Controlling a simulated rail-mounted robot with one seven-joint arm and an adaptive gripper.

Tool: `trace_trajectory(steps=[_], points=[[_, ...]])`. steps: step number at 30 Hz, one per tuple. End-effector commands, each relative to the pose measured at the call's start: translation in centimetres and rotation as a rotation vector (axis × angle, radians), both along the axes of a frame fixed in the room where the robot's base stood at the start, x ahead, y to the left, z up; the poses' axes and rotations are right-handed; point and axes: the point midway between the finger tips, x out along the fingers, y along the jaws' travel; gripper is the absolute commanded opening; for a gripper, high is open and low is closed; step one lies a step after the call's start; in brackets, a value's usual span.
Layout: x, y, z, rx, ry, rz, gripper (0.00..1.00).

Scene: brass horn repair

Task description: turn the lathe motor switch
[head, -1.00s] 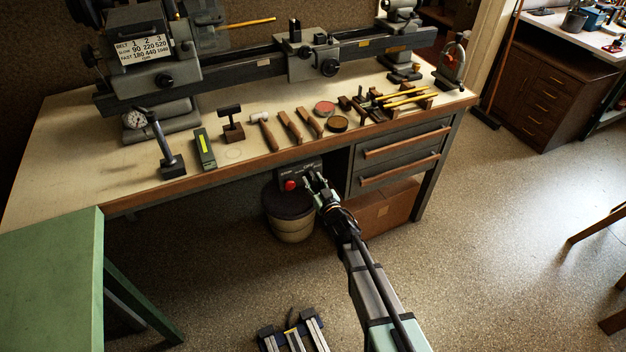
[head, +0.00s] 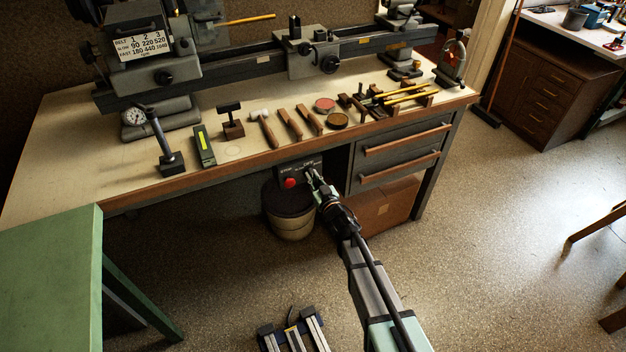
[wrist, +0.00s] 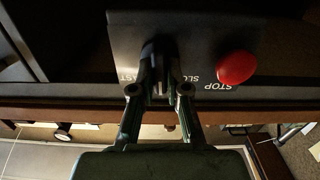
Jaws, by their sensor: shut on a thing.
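The lathe motor switch is a dark knob (wrist: 158,48) on a black control box (wrist: 205,32) under the bench's front edge. The box also shows in the head view (head: 285,171). In the wrist view the printed words by the knob appear upside down, with SLOW on its right and letters ending in "ST" on its left. A red stop button (wrist: 236,67) sits to the right. My gripper (wrist: 158,65) is shut on the knob, one finger on each side; in the head view it reaches the box's right part (head: 311,175). The fingers hide part of the knob.
The workbench (head: 70,150) carries the lathe and a row of hand tools. A bucket (head: 291,222) stands below the box. Drawers (head: 400,150) and a cardboard box (head: 385,208) are to the right. A green table (head: 50,270) is at left.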

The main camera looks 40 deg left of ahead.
Motion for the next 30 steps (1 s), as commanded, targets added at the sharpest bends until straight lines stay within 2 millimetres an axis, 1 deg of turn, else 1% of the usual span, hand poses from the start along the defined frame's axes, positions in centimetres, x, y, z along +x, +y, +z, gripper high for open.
trace_trajectory(steps=[6,21,30], points=[[-0.11,0.08,-0.39,-0.059,-0.118,0.001,0.00],[-0.30,0.26,-0.34,-0.233,-0.451,0.001,0.00],[-0.31,0.32,-0.15,-0.287,-0.552,0.001,0.00]])
